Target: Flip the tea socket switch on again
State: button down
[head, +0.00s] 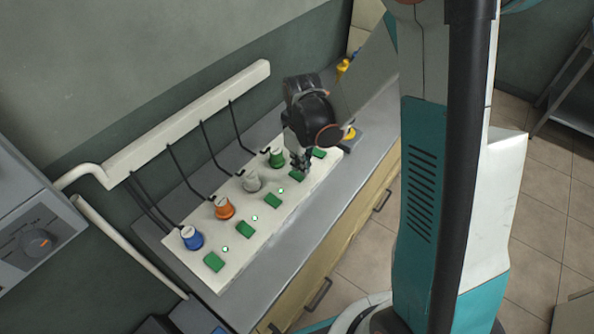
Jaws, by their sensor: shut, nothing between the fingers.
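A white socket panel (215,279) lies on the grey counter, with a row of coloured plugs and a green switch beside each. I see no readable label, so I cannot tell which socket is the tea one. My gripper (301,168) is shut and empty, pointing down at the panel's far part. Its fingertips are right by the switch (297,176) near the green plug (277,157); I cannot tell whether they touch it. Small green lights glow by the three nearer switches (213,262), (245,229) and (273,201). Any light by the green plug's switch is hidden behind my gripper.
Blue (192,239), orange (224,209) and grey-white (251,181) plugs stand along the panel, their black cables rising to a white wall duct (190,120). Another switch (319,152) and a yellow-topped item (349,133) are beyond my gripper. Drawers (330,265) lie below the counter.

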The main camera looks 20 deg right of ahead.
jog(key=shift+r+p, duration=1.3)
jog(key=shift+r, duration=0.95)
notch_tip(320, 180, up, 12)
jog(key=m+t, duration=0.3)
send_over(301, 177)
jog(key=s, duration=0.5)
jog(key=s+r+m+t, duration=0.3)
jog(key=s+r, duration=0.4)
jog(key=s, duration=0.3)
jog(key=shift+s+r+m+t, duration=0.15)
jog(key=shift+r+m+t, duration=0.25)
jog(key=shift+t, duration=0.2)
jog(key=shift+f, duration=0.1)
